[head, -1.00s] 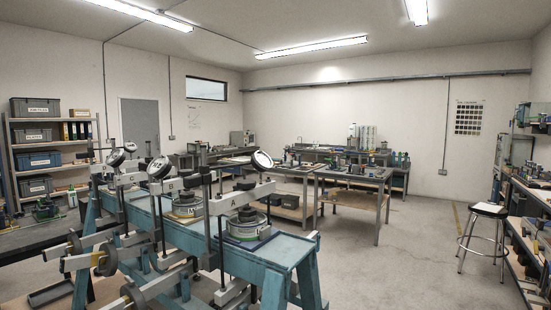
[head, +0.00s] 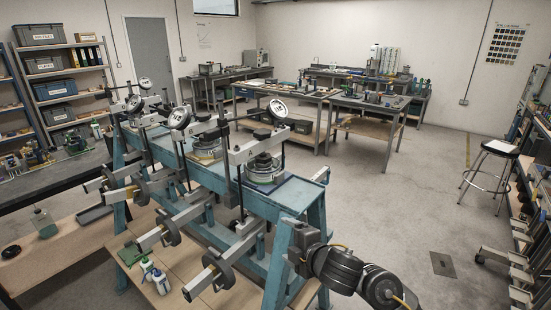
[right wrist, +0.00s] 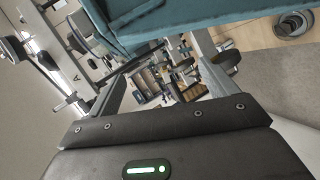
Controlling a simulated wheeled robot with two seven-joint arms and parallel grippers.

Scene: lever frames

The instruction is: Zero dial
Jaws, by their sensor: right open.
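Several lever frames stand in a row on a blue bench (head: 283,192). Each seems to carry a round white dial: the nearest dial (head: 278,108) is on the frame marked A, another dial (head: 179,117) is behind it, and a further dial (head: 145,83) is farther left. The dial readings are too small to tell. My right gripper (head: 304,240) is low at the bench's near right end, apart from the dials. In the right wrist view it (right wrist: 160,65) is open, with nothing between its fingers. My left gripper is not in view.
Weighted lever arms (head: 215,275) stick out from the bench's near side over a wooden shelf with bottles (head: 160,281). A stool (head: 500,147) stands at the right. Worktables (head: 372,102) stand behind.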

